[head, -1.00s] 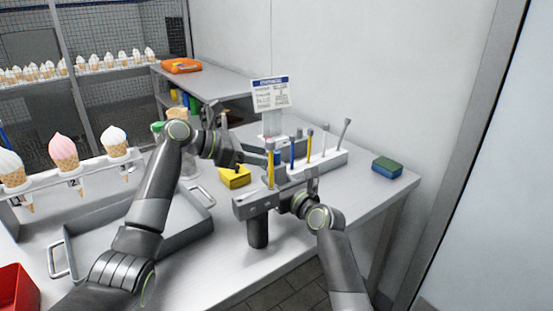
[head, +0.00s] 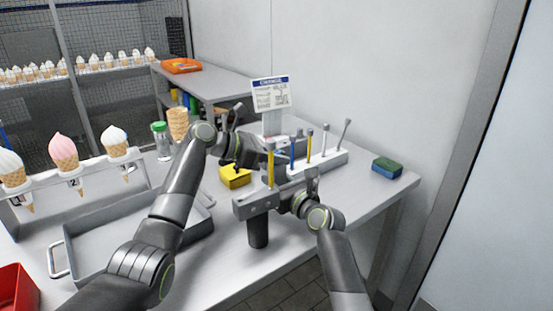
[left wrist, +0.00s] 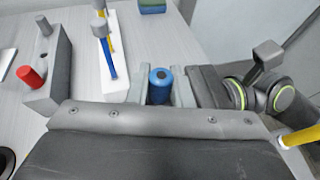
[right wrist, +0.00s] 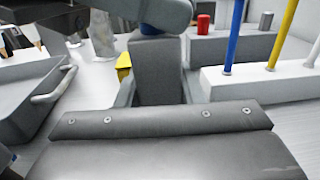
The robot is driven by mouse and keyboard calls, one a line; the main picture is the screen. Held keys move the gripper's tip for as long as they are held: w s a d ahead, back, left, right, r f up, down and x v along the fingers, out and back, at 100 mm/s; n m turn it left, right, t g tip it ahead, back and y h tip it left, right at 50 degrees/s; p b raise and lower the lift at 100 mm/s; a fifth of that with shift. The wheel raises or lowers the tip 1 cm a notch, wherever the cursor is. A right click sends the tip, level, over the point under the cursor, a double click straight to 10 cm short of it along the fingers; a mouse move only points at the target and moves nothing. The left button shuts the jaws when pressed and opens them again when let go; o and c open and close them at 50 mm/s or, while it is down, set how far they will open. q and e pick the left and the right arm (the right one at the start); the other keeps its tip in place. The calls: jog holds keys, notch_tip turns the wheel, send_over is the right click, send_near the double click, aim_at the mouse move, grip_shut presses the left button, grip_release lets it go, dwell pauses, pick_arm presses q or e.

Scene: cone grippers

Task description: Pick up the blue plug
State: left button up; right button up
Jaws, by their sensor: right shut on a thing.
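The blue plug (left wrist: 160,86) shows end-on in the left wrist view, between the fingers of my left gripper (left wrist: 162,92). These fingers look open around it; I cannot tell whether they touch it. In the right wrist view only a bit of the blue plug (right wrist: 150,29) shows, beyond a dark grey block (right wrist: 158,65). My right gripper (right wrist: 157,92) is shut on that dark grey block. In the head view the left gripper (head: 252,150) is behind the yellow rod, close to the right gripper, and the blue plug is hidden.
A rack (head: 330,162) holds upright yellow and blue rods beside the grippers. A grey stand (left wrist: 50,85) carries a red plug (left wrist: 31,76) and a grey plug. A yellow block (head: 235,177), an empty tray (head: 130,245) and a sign (head: 271,95) stand nearby. The table's right side is mostly clear.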

aim_at(277, 151)
pick_arm(q)
grip_shut()
jog(key=shift+r, duration=0.1)
notch_tip(277, 151, up, 10)
jog(key=shift+f, duration=0.1)
pick_arm(e)
jog(key=o, duration=1.2)
